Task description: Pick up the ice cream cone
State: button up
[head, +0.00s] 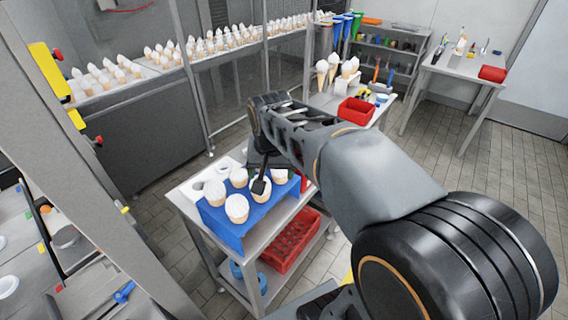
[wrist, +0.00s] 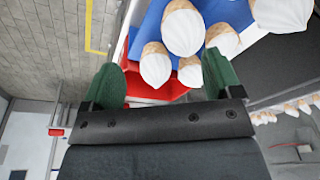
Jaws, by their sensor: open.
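Several ice cream cones with white tops stand in a blue holder (head: 222,228) on a small cart. One ice cream cone (head: 238,209) is at the holder's front, and another cone (head: 260,196) is partly hidden by my gripper (head: 261,184). In the wrist view, my gripper (wrist: 163,78) has its two green fingers spread apart. A cone (wrist: 155,66) shows in the gap between them in the picture, with more cones to its right. I cannot tell how far the fingers are from it. Nothing is held.
A red crate (head: 290,243) sits on the cart's lower shelf. Rows of cones (head: 228,40) line the counter behind. A table with a red bin (head: 356,111) and standing cones (head: 327,70) is beyond my arm. Tiled floor is open at the right.

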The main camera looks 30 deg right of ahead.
jog(key=shift+o, duration=0.5)
jog(key=w+d+r+m+g+p, duration=0.1)
jog(key=w+d+r+m+p, duration=0.1)
jog(key=w+d+r+m, duration=0.2)
jog(key=shift+w+r+m+h, duration=0.3)
jog(key=shift+w+r+m, duration=0.1)
jog(key=shift+w, duration=0.8)
send_over(281, 180)
jog(key=w, duration=0.2)
notch_tip(281, 180, down, 6)
jog(key=shift+f, duration=0.2)
jog(key=shift+w+d+f+p, duration=0.1)
jog(key=shift+d+f+p, duration=0.15)
jog(key=shift+f, duration=0.85)
jog(key=shift+w+d+f+p, duration=0.1)
jog(key=shift+f+p, duration=0.2)
jog(key=shift+f, duration=0.8)
jog(key=shift+w+d+f+p, duration=0.1)
jog(key=shift+d+f+p, duration=0.15)
jog(key=shift+f, duration=0.85)
jog(key=c, duration=0.7)
